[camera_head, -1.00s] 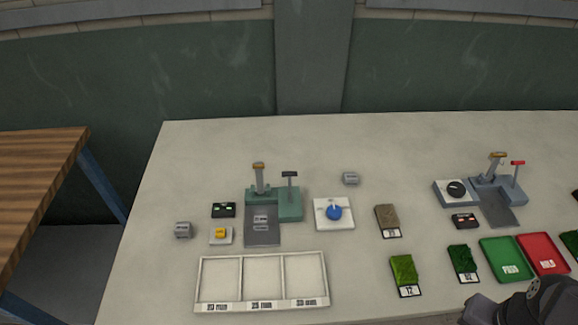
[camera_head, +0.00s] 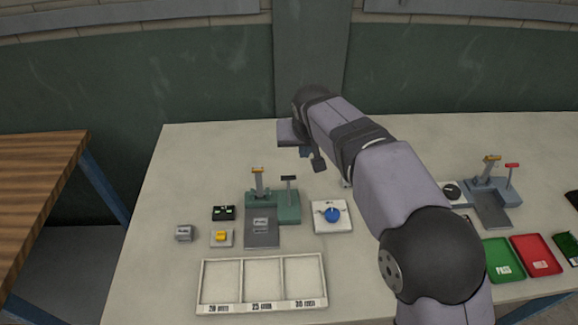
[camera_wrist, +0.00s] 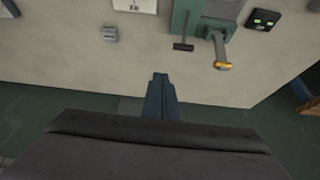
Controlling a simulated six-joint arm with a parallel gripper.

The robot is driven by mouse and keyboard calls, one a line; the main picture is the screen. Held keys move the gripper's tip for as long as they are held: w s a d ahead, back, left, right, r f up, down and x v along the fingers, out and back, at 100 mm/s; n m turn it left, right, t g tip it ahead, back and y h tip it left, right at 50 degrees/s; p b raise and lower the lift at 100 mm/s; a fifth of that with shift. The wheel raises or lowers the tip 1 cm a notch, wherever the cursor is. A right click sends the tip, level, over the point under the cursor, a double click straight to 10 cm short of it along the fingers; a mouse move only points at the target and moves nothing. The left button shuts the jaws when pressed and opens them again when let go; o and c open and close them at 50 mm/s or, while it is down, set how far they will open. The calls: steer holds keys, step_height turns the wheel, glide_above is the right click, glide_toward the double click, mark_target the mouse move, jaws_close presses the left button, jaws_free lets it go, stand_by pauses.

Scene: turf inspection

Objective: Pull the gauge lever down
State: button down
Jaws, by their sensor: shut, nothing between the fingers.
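The green gauge (camera_head: 288,207) stands on the worktop left of centre in the head view. It has an upright grey post with an orange top (camera_head: 258,178) and a thin stem with a black crossbar (camera_head: 289,179). In the wrist view the orange-topped post (camera_wrist: 221,55) and the black crossbar (camera_wrist: 183,46) are at the upper right. Which of them is the lever is not clear. My gripper (camera_wrist: 160,76) is shut and empty, apart from both. In the head view it is behind and right of the gauge, partly hidden by my wrist.
A second, grey gauge (camera_head: 492,205) with a red crossbar stands at the right. A blue knob on a white plate (camera_head: 332,214) is beside the green gauge. A three-compartment tray (camera_head: 262,307) lies in front. A small yellow button (camera_head: 221,236) is at left.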

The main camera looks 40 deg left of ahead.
steer(key=s+a, duration=0.2)
steer(key=a, duration=0.2)
steer(key=p, duration=0.6)
glide_above(289, 192)
steer(key=w+a, duration=0.2)
steer(key=shift+y, duration=0.3)
steer(key=shift+w+a+f, duration=0.1)
steer(key=shift+f, duration=4.25)
steer(key=shift+f+b, duration=0.15)
steer(key=shift+b, duration=0.85)
steer(key=shift+s+b, duration=0.2)
steer(key=shift+b, duration=0.1)
